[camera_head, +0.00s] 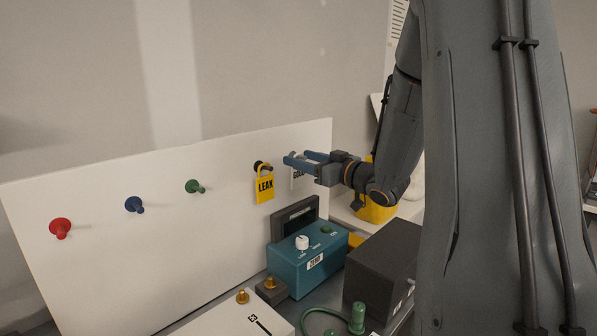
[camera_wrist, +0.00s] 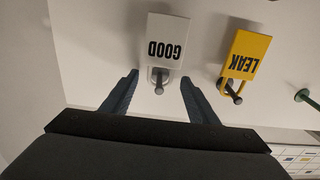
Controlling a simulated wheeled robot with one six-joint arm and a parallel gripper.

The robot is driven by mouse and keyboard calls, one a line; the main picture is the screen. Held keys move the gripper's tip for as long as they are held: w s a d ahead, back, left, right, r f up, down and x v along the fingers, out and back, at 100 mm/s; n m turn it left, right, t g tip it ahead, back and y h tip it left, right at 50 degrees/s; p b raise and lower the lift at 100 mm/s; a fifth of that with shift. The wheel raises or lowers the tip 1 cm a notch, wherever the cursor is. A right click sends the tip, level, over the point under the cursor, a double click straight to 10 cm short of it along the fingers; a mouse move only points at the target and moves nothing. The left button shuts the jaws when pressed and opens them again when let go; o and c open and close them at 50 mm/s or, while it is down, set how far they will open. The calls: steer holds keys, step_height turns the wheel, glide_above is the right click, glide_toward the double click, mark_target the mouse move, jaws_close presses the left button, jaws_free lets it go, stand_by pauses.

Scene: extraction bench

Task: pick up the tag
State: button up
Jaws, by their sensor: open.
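A yellow tag reading LEAK (camera_head: 264,187) hangs on a dark peg of the white board (camera_head: 110,235). It also shows in the wrist view (camera_wrist: 247,57), right of my gripper. A white tag reading GOOD (camera_wrist: 166,42) hangs on a grey peg and shows upside down in the wrist view. In the head view the white tag (camera_head: 297,180) is mostly hidden behind my gripper (camera_head: 289,158). My gripper is open and empty, its blue fingers (camera_wrist: 157,88) on either side of the white tag's loop and peg. I see no contact with the tag.
Red (camera_head: 60,228), blue (camera_head: 134,204) and green (camera_head: 194,186) pegs stick out of the board to the left. Below stand a teal box (camera_head: 294,272) with a white knob, a dark box (camera_head: 380,265) and a white box (camera_head: 235,318). A yellow object (camera_head: 375,208) stands behind my arm.

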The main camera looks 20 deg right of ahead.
steer(key=shift+w, duration=0.1)
steer(key=shift+c, duration=0.2)
jaws_close()
steer(key=shift+r, duration=0.1)
steer(key=shift+r+b, duration=0.4)
steer(key=shift+r, duration=0.1)
steer(key=shift+s+d+r, duration=0.15)
steer(key=shift+s, duration=0.1)
steer(key=b+v, duration=0.4)
steer(key=v, duration=1.3)
steer(key=shift+s, duration=0.3)
